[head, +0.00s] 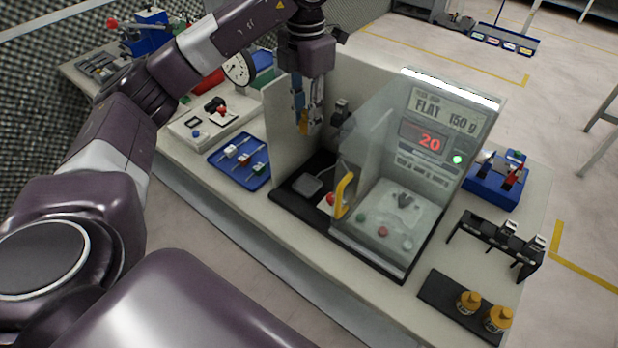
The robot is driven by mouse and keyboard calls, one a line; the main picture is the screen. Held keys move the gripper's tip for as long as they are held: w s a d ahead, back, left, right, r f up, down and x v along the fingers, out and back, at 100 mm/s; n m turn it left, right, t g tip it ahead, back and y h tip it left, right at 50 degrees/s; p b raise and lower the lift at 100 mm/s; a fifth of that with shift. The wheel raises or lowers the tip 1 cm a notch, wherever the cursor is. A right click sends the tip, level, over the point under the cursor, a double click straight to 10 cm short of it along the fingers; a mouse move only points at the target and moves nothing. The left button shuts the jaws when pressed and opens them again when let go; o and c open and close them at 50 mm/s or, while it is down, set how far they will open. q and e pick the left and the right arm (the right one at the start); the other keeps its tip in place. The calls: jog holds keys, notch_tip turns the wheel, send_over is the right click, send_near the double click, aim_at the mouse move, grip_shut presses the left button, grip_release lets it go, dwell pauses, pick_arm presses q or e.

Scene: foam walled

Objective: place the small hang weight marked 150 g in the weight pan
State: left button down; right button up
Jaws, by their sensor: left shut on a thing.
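My left gripper (308,125) points down over the open dark bay at the left of the test machine (440,140). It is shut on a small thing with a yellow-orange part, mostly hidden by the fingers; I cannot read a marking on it. A dark square plate (306,187) lies on the bay floor below; I cannot tell whether it is the weight pan. The machine's panel reads "FLAT 150 g", with a red "20" and a lit green button (457,159). My right gripper is not in view.
A clear guard with a yellow handle (343,195) stands right of the bay. A pale upright panel (285,125) bounds its left.

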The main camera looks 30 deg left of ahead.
pick_arm(q)
jog(key=p, duration=0.3)
send_over(307, 186)
notch_tip(307, 186, down, 14)
jog(key=shift+r, duration=0.1)
notch_tip(307, 186, down, 4)
jog(key=shift+f+p, duration=0.1)
jog(key=shift+p, duration=0.45)
jog(key=shift+f, duration=0.15)
jog(key=shift+f+b, duration=0.6)
jog(key=shift+b, duration=0.05)
jog(key=c, duration=1.6)
grip_release()
